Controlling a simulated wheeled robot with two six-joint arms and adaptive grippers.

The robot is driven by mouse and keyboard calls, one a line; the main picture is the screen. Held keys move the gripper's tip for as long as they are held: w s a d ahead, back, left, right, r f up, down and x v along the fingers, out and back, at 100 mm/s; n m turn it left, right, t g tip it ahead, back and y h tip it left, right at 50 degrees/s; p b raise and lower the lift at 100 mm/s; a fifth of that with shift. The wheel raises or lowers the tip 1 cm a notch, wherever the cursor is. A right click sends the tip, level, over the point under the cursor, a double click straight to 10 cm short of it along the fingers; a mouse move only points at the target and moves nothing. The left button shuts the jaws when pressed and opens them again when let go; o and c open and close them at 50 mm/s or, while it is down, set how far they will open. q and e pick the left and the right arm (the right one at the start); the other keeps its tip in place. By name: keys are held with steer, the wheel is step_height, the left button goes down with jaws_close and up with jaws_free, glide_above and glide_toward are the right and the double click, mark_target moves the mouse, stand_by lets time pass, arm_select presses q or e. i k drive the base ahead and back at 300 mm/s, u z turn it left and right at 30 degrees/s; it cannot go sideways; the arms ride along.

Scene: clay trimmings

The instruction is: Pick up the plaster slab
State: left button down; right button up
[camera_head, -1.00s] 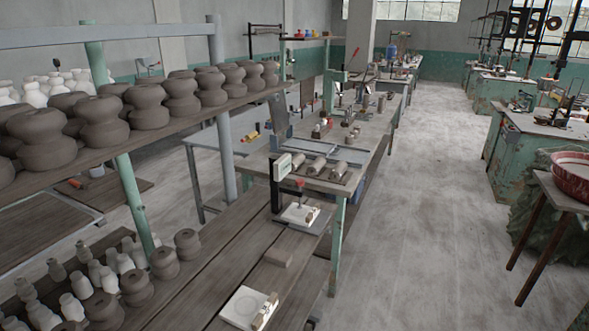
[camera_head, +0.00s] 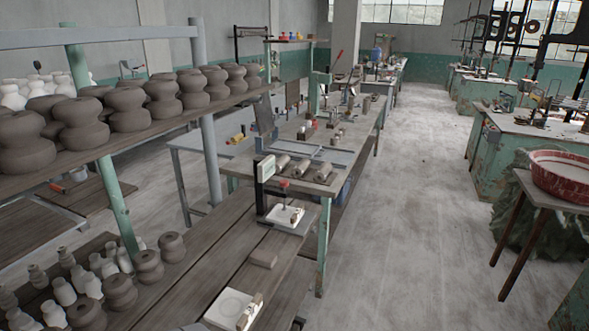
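A white square plaster slab (camera_head: 232,307) with a round ring mark lies on the wooden plank bench (camera_head: 205,262) at the bottom centre. A small pale piece with dark parts sits at its right edge. A second white slab (camera_head: 283,214) lies on a dark plate under a small stand with a red part, farther back on the bench. I cannot tell which of the two the task names.
Brown and white pots crowd the bench's left side, and a shelf (camera_head: 130,134) of brown pots is above. A red basin (camera_head: 561,175) stands on a table at right. The floor (camera_head: 405,210) between is clear.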

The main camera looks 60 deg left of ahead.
mark_target(285, 213)
steer(key=z, duration=0.05)
steer(key=i, duration=1.15)
steer(key=u, duration=2.7)
